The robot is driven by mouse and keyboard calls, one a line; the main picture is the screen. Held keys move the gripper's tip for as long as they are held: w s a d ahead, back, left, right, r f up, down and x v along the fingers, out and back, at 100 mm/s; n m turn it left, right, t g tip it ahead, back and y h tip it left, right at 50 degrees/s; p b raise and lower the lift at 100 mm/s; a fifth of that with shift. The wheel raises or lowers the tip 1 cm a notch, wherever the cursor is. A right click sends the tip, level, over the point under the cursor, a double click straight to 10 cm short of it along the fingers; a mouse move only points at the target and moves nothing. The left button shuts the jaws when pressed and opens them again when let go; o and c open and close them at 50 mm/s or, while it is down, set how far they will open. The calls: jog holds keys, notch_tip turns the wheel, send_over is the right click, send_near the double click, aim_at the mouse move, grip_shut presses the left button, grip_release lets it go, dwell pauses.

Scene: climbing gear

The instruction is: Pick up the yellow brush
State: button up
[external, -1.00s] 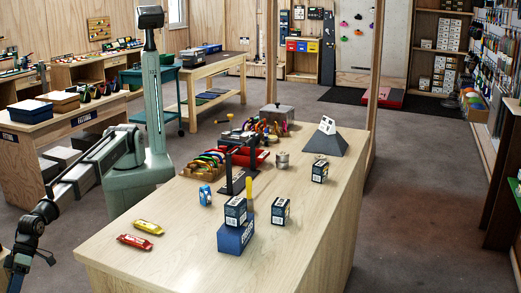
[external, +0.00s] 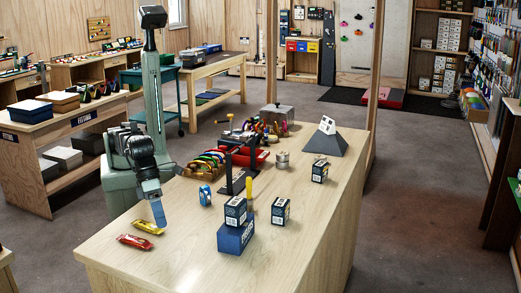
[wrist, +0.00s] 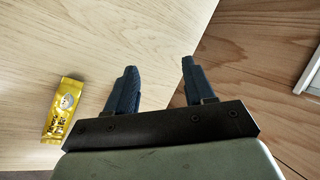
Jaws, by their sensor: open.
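A slim yellow upright thing (external: 249,187), which looks like the brush, shows on the wooden counter (external: 310,235) in the external view. It is beside the black stand (external: 228,178) and behind the dark boxes; its lower end is partly hidden. My gripper (external: 160,223) is over the counter's left edge, near the yellow wrapped bar (external: 148,227) and well to the left of the brush. In the wrist view my gripper (wrist: 159,66) has its two fingers apart with nothing between them. The brush is not visible in the wrist view.
A red wrapped bar (external: 134,241) lies in front of the yellow one, which also shows in the wrist view (wrist: 64,108). A blue can (external: 205,195), a blue box (external: 236,237) and small dark boxes (external: 281,211) stand around the brush. The counter's front right is clear.

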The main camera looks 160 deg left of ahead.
jog(key=s+a+r+m+g+y, duration=0.1)
jog(key=s+a+r, duration=0.2)
jog(key=a, duration=0.5)
jog(key=s+a+r+g+y, duration=0.1)
jog(key=s+a+r, duration=0.15)
jog(key=a, duration=0.45)
jog(key=m+g+y, duration=0.1)
jog(key=g, duration=0.2)
send_near(249, 198)
jog(key=shift+a+f, duration=1)
jog(key=shift+f, duration=0.35)
jog(key=shift+a+f, duration=1.05)
jog(key=shift+f, duration=0.3)
jog(key=shift+c, duration=0.2)
grip_shut()
